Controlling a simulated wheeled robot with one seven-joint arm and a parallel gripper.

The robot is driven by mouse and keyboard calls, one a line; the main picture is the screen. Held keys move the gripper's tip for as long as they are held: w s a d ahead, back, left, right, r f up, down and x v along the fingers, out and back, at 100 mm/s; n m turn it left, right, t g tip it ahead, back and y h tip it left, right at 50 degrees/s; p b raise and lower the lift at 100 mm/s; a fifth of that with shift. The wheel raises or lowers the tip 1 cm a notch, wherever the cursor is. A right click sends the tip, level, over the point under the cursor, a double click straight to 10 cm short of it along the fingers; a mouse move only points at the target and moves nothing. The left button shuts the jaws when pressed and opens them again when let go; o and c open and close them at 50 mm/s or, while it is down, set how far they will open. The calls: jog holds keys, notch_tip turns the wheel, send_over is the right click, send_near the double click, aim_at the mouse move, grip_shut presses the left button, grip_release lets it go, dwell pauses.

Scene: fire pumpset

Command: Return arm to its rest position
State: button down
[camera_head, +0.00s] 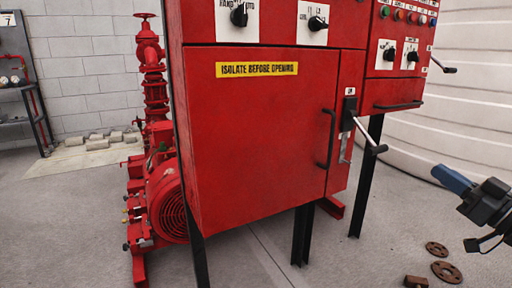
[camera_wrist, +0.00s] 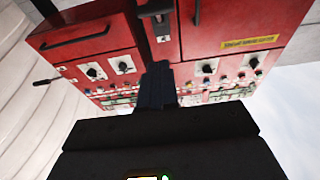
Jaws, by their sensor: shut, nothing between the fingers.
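My gripper (camera_head: 453,180) is at the right edge of the head view, its blue fingers pointing up and left toward the red cabinet (camera_head: 255,140). It hangs in the open, to the right of the cabinet and apart from it. The rest of my arm is cut off by the frame. In the wrist view the dark fingers of my gripper (camera_wrist: 157,85) are together with nothing between them. Behind them the red cabinet (camera_wrist: 215,25) shows with its knobs, lights and yellow label.
A lever handle (camera_head: 365,135) sticks out from the cabinet's right side, and another (camera_head: 443,67) sits higher up. Black legs (camera_head: 367,175) hold the cabinet up. Rusty flanges (camera_head: 446,271) lie on the floor below my gripper. A red pump (camera_head: 165,200) stands left. Floor between legs and gripper is clear.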

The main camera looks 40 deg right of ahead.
jog(key=w+a+f+m+g, duration=0.2)
jog(key=w+a+f+g, duration=0.1)
jog(key=a+f, duration=0.45)
jog(key=w+a+f+m+g, duration=0.2)
jog(key=a+f, duration=0.4)
jog(key=f, duration=0.3)
jog(key=s+a+f+n+g+y, duration=0.1)
jog(key=s+a+f, duration=0.25)
jog(key=a, duration=0.55)
jog(key=s+a+f+n+g, duration=0.1)
jog(key=s+a+f, duration=0.25)
jog(key=a, duration=0.45)
jog(key=s+a+r+n+t+y, duration=0.2)
jog(key=s+a+r+n+y, duration=0.25)
jog(key=s+a+r, duration=0.5)
notch_tip(320, 180, up, 27)
jog(key=a+p, duration=0.1)
jog(key=p, duration=2.7)
jog(key=shift+f+p, duration=0.2)
jog(key=shift+p, duration=0.15)
jog(key=shift+a+h, duration=0.1)
jog(key=shift+h, duration=0.15)
